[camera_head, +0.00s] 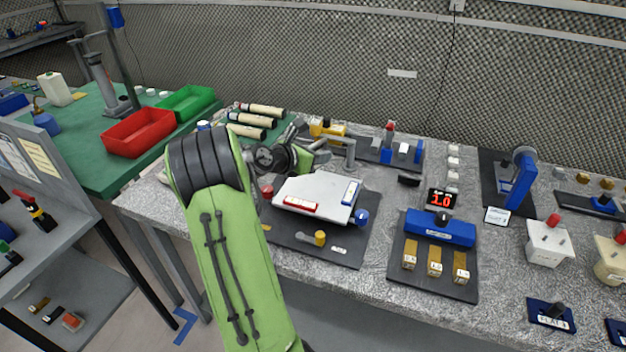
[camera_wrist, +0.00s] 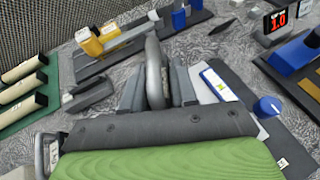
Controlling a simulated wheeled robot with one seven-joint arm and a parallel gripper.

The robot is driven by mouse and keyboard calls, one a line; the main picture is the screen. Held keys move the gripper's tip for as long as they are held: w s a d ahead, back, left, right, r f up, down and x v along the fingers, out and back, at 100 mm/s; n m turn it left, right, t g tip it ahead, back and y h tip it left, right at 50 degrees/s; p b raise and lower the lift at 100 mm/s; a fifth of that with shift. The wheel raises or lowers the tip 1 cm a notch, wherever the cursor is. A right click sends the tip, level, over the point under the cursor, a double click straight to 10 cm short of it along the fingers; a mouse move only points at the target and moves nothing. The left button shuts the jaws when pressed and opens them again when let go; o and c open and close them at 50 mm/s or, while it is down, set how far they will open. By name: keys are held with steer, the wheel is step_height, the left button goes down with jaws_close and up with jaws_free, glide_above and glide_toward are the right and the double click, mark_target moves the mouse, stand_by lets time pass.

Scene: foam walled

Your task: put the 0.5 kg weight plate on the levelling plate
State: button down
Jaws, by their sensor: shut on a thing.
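The levelling plate (camera_head: 325,186) is a white slab on a dark base, with a red-framed and a blue-framed level on it. In the wrist view its blue-framed level (camera_wrist: 218,84) shows just right of my gripper. My gripper (camera_head: 345,147) is at the plate's back edge in the head view. In the wrist view my gripper (camera_wrist: 158,88) is shut on a grey, rounded, plate-like thing (camera_wrist: 154,68), seen edge-on and upright between the fingers. No weight mark is legible on it. My arm and wrist hide part of the bench in front of it.
A blue knob (camera_head: 361,217) and a brass knob (camera_head: 320,238) stand by the levelling plate. To the right is a blue bar (camera_head: 440,228) with brass number blocks and a red 1.0 display (camera_head: 440,199). Cream rolls (camera_head: 250,120) lie behind left. A yellow-and-grey fixture (camera_head: 327,128) stands behind.

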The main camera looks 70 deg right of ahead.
step_height(320, 180, down, 6)
steer(key=shift+w+f+b, duration=0.1)
steer(key=shift+b, duration=0.8)
steer(key=shift+f, duration=0.1)
steer(key=c, duration=0.9)
jaws_free()
steer(key=p+v, duration=0.2)
steer(key=v, duration=0.9)
steer(key=shift+w+a, duration=0.1)
steer(key=shift+a, duration=0.05)
steer(key=shift+w+a+r, duration=0.15)
steer(key=shift+a+r, duration=0.05)
steer(key=shift+a, duration=0.15)
